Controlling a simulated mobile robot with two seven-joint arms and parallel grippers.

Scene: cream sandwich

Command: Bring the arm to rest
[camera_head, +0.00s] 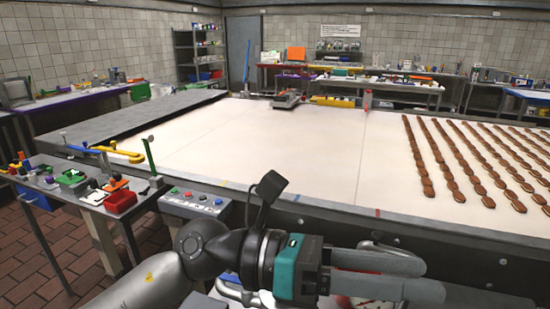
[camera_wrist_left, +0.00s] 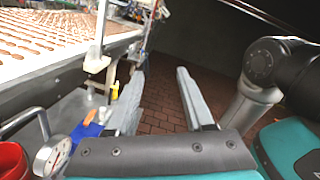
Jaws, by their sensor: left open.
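My left arm comes in from the lower left in the head view. Its left gripper (camera_head: 432,278) points to the right, in front of the conveyor's near edge. The two grey fingers are apart, with nothing seen between them. In the left wrist view the same gripper (camera_wrist_left: 161,72) shows its fingers spread, with brick-coloured floor tiles visible between them. My right gripper shows in neither view.
The wide white conveyor (camera_head: 290,140) lies beyond the arm, with rows of brown biscuits (camera_head: 428,188) at its right. A side table (camera_head: 50,187) with coloured tools stands at left. A pressure gauge (camera_wrist_left: 52,155) and red container (camera_wrist_left: 12,160) are close by the gripper.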

